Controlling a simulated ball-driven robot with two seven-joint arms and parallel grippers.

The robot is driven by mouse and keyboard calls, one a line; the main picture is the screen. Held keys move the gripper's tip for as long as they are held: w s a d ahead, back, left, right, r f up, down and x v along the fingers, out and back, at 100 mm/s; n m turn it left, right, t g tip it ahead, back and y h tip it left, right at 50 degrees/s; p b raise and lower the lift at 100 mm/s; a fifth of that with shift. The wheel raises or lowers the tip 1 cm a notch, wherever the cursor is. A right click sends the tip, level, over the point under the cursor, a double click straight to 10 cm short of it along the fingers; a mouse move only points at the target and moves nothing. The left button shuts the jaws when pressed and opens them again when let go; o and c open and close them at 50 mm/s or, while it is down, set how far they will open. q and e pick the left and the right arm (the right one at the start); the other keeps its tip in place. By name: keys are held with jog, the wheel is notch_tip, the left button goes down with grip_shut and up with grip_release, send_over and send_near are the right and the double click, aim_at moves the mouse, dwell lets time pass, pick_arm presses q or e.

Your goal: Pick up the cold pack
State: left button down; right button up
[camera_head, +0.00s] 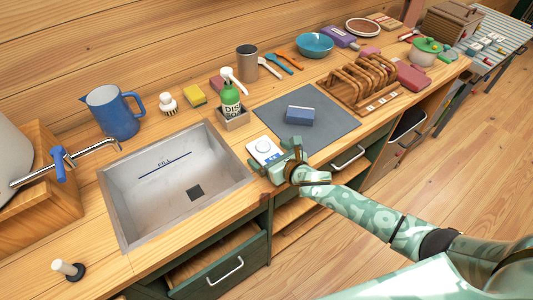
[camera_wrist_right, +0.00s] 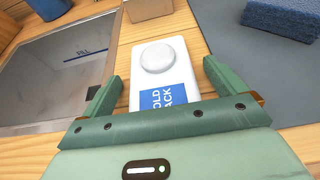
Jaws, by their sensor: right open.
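The cold pack (camera_head: 264,150) is a white flat pack with a pale round disc and a blue label, lying on the wooden counter between the sink and the grey mat. In the right wrist view the cold pack (camera_wrist_right: 161,62) lies between the fingers, and its label is partly hidden by the gripper body. My right gripper (camera_head: 281,165) is at the counter's front edge, over the near end of the pack. In the right wrist view my right gripper (camera_wrist_right: 158,84) is open, with one finger on each side of the pack and gaps visible. My left gripper is not in view.
The steel sink (camera_head: 118,204) is left of the pack. The grey mat (camera_head: 335,126) with a blue sponge-like block (camera_head: 300,116) is to the right. A green soap bottle (camera_head: 230,98) in a wooden holder stands behind. A drawer (camera_head: 226,270) below the sink is open.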

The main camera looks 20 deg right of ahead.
jog(key=c, duration=1.1)
